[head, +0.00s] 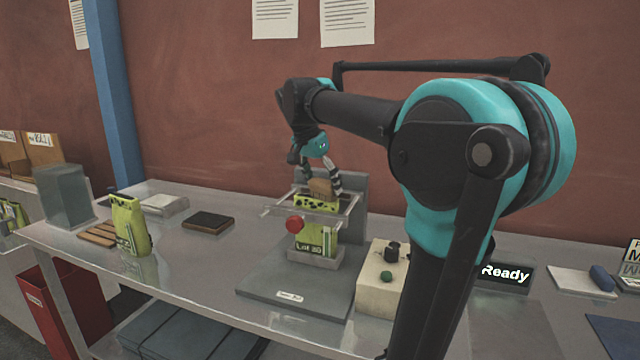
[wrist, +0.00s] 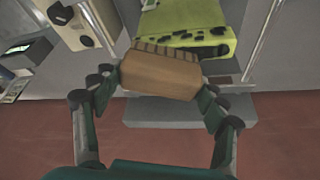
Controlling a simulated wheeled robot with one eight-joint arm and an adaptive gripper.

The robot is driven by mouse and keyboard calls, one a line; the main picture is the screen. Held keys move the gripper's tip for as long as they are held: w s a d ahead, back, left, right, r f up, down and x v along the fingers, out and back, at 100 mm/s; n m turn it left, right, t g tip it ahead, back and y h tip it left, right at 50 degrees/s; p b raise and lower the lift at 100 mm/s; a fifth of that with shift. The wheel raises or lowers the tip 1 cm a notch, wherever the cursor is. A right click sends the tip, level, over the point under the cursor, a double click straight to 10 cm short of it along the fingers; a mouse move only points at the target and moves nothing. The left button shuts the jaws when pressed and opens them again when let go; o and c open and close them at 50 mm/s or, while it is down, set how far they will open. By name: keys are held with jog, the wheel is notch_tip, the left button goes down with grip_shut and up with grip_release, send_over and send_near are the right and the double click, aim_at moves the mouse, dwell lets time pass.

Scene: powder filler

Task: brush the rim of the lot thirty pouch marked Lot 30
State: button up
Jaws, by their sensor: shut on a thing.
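The yellow-green pouch marked Lot 30 (head: 315,232) stands upright in a grey holder on the filler's base plate. Its top edge has dark specks on it, and it also shows in the wrist view (wrist: 185,30). My gripper (head: 322,182) is above the pouch, shut on a brown brush block (wrist: 160,73). The brush's ridged edge faces the pouch rim in the wrist view. The brush looks close to the rim, but I cannot tell whether they touch. My arm does not hide the pouch front in the head view.
Clear rails (head: 280,209) and a red knob (head: 295,224) flank the pouch. A beige control box (head: 371,285) and a Ready display (head: 505,274) are at right. Another green pouch (head: 130,226) stands at left by a wooden slat rack (head: 98,236). A dark pad (head: 208,222) lies between.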

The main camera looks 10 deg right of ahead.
jog(key=shift+s+d, duration=0.1)
jog(key=shift+d, duration=0.1)
dwell(0.3)
jog(key=shift+s+d+f, duration=0.1)
jog(key=shift+s+d, duration=0.45)
jog(key=shift+d, duration=0.25)
jog(key=shift+w+a, duration=0.1)
jog(key=shift+a, duration=0.1)
jog(key=shift+w+a, duration=0.55)
jog(key=shift+a, duration=0.2)
jog(key=shift+a, duration=0.1)
jog(key=shift+w+a, duration=0.6)
jog(key=shift+a, duration=0.25)
jog(key=shift+w+a, duration=0.1)
jog(key=shift+a, duration=0.05)
dwell(0.3)
jog(key=shift+w+a, duration=0.55)
jog(key=shift+a, duration=0.2)
jog(key=shift+a, duration=0.1)
